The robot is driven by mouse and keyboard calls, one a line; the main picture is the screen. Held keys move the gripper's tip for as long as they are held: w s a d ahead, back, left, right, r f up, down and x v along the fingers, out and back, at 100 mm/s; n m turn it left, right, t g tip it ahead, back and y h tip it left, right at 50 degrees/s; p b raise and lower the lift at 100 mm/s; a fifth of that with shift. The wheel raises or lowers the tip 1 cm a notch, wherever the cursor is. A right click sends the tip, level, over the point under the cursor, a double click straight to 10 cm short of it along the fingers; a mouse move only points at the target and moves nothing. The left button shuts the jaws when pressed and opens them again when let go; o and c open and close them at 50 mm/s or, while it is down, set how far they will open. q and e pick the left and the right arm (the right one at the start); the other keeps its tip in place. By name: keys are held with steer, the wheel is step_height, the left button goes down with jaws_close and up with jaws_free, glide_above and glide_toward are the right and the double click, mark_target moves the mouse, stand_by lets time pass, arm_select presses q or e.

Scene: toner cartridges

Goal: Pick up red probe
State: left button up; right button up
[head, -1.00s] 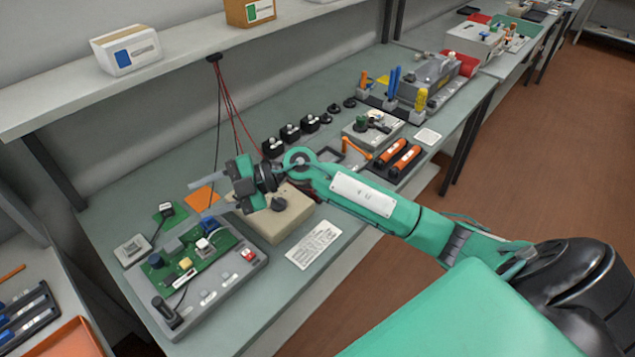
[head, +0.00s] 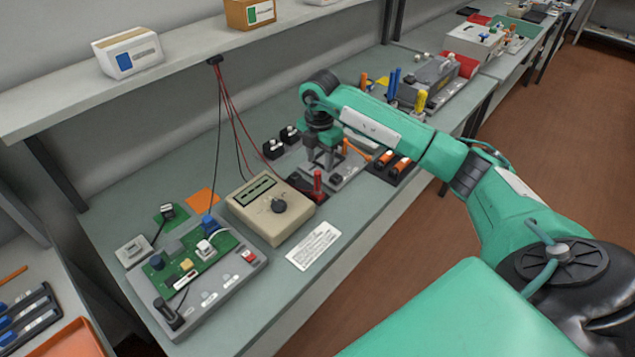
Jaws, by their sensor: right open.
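The beige meter (head: 262,222) with a dark dial and display is uncovered. My left gripper is out of view.
A grey fixture with a green circuit board (head: 190,258) lies at the front left. A white label card (head: 314,246) lies in front of the meter. Small black blocks (head: 274,148) and orange-handled tools (head: 392,163) are close to my gripper. A shelf (head: 65,95) runs above the bench.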

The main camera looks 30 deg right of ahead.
mark_target(319, 174)
step_height(319, 174, down, 5)
steer(key=shift+r+p, duration=0.15)
steer(key=shift+p, duration=0.25)
steer(key=f, duration=0.1)
steer(key=f+p, duration=0.1)
steer(key=f, duration=0.1)
steer(key=f+p, duration=0.1)
steer(key=f, duration=0.1)
steer(key=shift+w+a, duration=0.1)
steer(key=shift+w, duration=0.3)
steer(key=shift+f, duration=0.2)
jaws_close()
steer(key=shift+r, duration=0.1)
